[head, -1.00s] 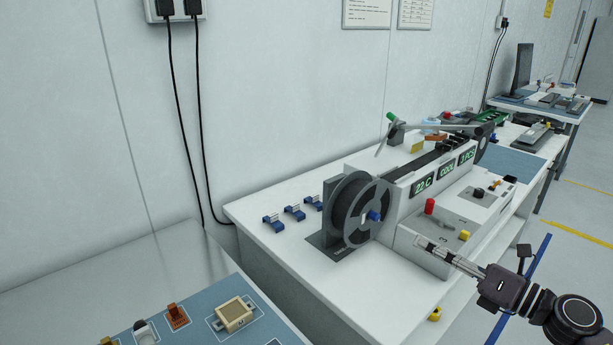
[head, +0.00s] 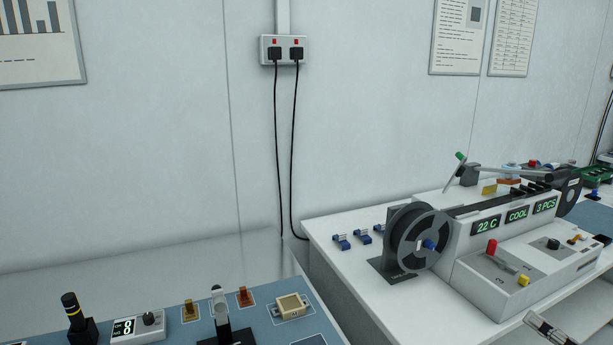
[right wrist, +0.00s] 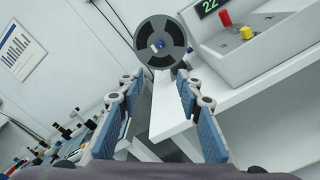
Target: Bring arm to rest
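My right gripper (head: 548,328) shows at the bottom right of the head view, in front of the grey-white test handler (head: 480,290). Only its finger end is in the frame; the rest is cut off. In the right wrist view its two blue-padded fingers (right wrist: 160,95) stand wide apart with nothing held between them. The handler's black reel (right wrist: 160,42) and the white table edge appear beyond the fingers. My left gripper is not in view.
The handler's table carries a reel (head: 417,238) and several blue parts (head: 341,241). A blue mat (head: 262,325) at lower left holds a beige socket (head: 291,306), a display box (head: 138,328) and small parts. The wall is behind.

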